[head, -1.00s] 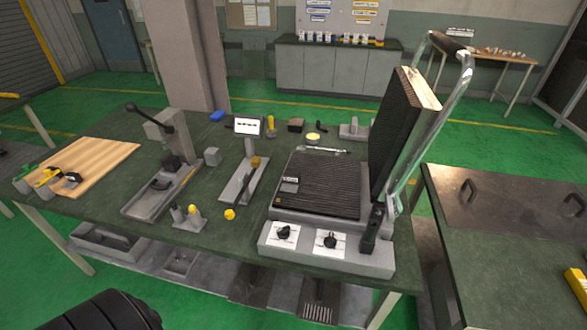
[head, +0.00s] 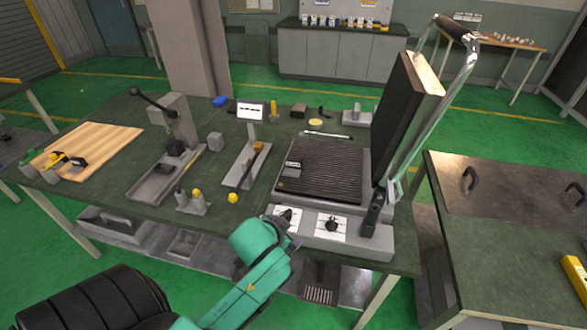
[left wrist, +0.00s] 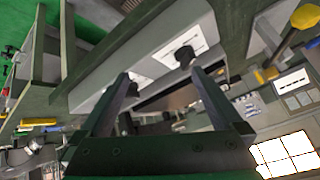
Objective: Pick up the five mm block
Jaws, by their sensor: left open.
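A small grey block (head: 293,167) lies on the left part of the ribbed lower plate (head: 335,178) of the open heating press. No size mark is legible on it, so I cannot tell whether it is the five mm block. My left gripper (head: 293,238) is at the front of the press, by the left control knob, below and in front of the block. In the left wrist view the gripper (left wrist: 160,75) shows two spread fingers with nothing between them. The press's front panel with two dark knobs (left wrist: 184,56) lies beyond the fingers. My right gripper is not in view.
The press lid (head: 405,110) stands raised at the right. Left of the press are a measuring stand (head: 240,165), a yellow knob (head: 233,197), a lever press (head: 175,125) and a wooden board (head: 95,148). The metal-topped table (head: 500,180) stands at the right.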

